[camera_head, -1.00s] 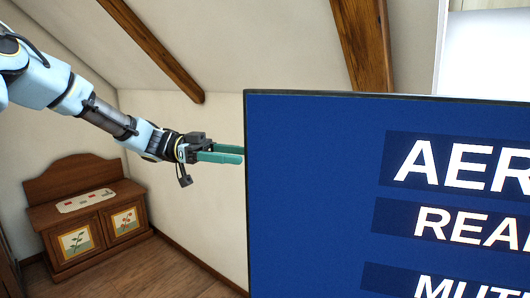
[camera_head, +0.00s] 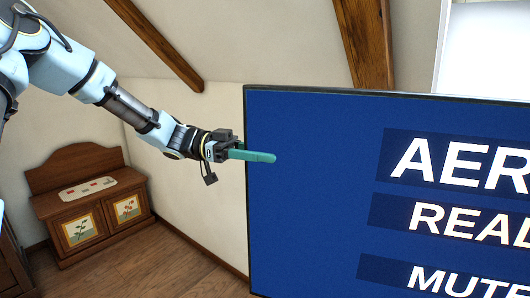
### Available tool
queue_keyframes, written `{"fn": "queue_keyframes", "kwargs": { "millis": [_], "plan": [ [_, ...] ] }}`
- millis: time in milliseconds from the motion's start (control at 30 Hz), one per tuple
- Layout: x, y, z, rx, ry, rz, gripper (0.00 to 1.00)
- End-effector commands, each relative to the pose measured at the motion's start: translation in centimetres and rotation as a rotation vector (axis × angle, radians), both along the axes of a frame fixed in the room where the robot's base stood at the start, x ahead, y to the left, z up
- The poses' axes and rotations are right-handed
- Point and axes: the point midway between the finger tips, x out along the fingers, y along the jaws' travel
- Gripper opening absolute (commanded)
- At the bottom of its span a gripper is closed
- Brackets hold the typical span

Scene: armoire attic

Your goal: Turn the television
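The television (camera_head: 310,200) fills the right half of the head view. Its blue screen is lit with white text, partly cut off by the right picture edge. My gripper (camera_head: 262,156) is at the television's left edge, reaching in from the left. One green finger shows, and its tip overlaps the front of the screen near that edge. The other finger is hidden, perhaps behind the finger in front or behind the television's edge. I cannot tell whether the finger touches the screen or how far apart the fingers are.
A low wooden cabinet (camera_head: 85,205) with painted flower panels stands at the lower left against the wall. Wooden beams (camera_head: 160,45) cross the sloped ceiling. The wooden floor (camera_head: 165,265) between cabinet and television looks clear.

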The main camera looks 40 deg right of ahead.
Motion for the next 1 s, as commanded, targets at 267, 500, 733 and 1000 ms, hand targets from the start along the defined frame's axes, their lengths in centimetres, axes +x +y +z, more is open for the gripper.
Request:
{"fn": "queue_keyframes", "kwargs": {
  "millis": [267, 500, 733, 1000],
  "plan": [
    [0.02, 0.01, 0.01, 0.000, 0.000, 0.000, 0.09],
    [0.02, 0.01, 0.01, 0.000, 0.000, 0.000, 0.00],
    [0.03, 0.02, 0.02, 0.000, 0.000, 0.000, 0.00],
    [0.04, 0.01, 0.02, 0.001, -0.001, 0.000, 0.00]
  ]
}}
